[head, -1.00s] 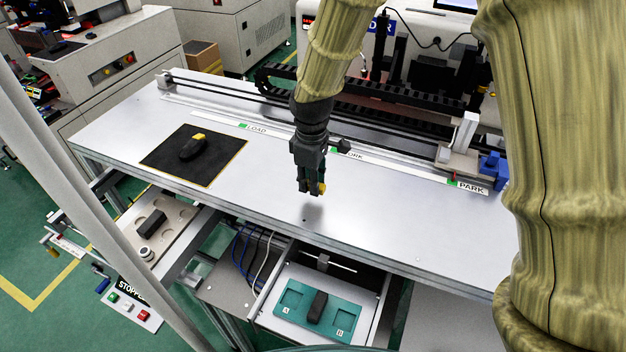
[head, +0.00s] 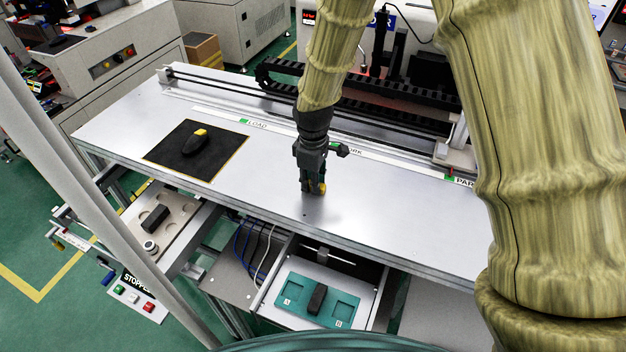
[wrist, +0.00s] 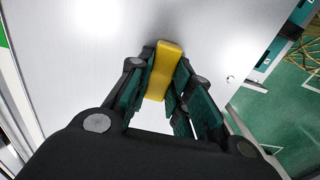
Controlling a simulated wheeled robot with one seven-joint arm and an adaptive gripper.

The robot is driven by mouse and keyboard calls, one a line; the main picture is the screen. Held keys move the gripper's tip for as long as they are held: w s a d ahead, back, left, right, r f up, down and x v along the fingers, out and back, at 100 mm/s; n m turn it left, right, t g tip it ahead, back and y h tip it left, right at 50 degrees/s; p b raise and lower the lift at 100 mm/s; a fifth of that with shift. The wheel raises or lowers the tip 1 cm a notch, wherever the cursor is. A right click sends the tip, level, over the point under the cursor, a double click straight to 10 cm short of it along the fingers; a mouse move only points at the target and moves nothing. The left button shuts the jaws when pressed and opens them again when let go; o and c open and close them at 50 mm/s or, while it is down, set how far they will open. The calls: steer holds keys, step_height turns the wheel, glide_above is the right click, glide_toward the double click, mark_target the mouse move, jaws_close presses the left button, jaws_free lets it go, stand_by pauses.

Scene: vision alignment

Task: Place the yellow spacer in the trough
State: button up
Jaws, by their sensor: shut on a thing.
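The yellow spacer (wrist: 162,70) is a small bar held between the green-padded fingers of my gripper (wrist: 158,95) in the wrist view. Its far end sticks out past the fingertips. In the head view, my gripper (head: 313,188) points down close over the silver table, with a bit of the spacer (head: 322,187) showing at its right side. I cannot tell whether the spacer touches the table. No part is clearly marked as the trough. An open drawer below the front edge holds a teal tray (head: 345,311) with pockets labelled A and B and a dark block (head: 317,299) between them.
A black mat (head: 170,150) with a dark, yellow-tipped object (head: 196,141) lies left on the table (head: 265,185). A beige tray (head: 180,222) with a dark block stands at lower left. A rail with a cable chain (head: 380,112) runs along the back. The table around my gripper is clear.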

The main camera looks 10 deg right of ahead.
steer(key=shift+f, duration=0.15)
steer(key=o, duration=0.8)
